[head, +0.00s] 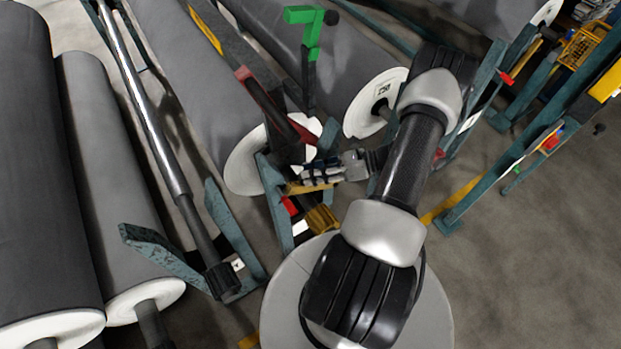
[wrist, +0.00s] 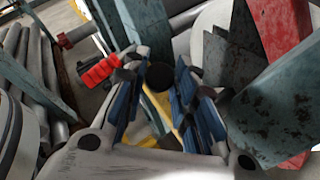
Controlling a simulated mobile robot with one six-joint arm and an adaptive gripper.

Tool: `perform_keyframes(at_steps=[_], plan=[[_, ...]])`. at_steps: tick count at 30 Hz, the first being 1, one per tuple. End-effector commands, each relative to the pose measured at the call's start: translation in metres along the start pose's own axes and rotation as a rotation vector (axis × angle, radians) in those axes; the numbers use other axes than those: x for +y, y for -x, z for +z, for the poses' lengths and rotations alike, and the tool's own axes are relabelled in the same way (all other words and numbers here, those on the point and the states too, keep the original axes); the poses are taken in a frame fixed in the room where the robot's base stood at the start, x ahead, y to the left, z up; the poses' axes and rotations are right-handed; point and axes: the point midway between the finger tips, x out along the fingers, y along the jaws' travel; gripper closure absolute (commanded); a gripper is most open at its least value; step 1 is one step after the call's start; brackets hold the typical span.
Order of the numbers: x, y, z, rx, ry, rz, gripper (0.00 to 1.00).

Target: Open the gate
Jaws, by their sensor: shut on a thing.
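My gripper (head: 308,176) is at the teal frame (head: 277,201) near the centre of the head view, with its fingers pointing left. It is shut on a yellow bar (head: 296,188), which lies along the fingers at the frame's top. In the wrist view my gripper (wrist: 166,78) has its blue-padded fingers on both sides of the yellow bar (wrist: 162,106), with a dark round end between them. The fingers hide part of the bar. I cannot tell for certain which part is the gate.
Large grey rolls (head: 92,170) with white ends fill the left and back. A steel shaft (head: 150,120) lies among them. Open floor (head: 540,250) lies at the right.

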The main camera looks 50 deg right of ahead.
Motion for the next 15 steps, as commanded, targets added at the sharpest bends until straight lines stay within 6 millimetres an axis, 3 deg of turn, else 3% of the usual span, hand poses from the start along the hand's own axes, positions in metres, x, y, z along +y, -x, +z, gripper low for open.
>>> perform_keyframes(at_steps=[15], plan=[[0.0013, 0.0033, 0.0051, -0.058, -0.043, 0.04, 1.0]])
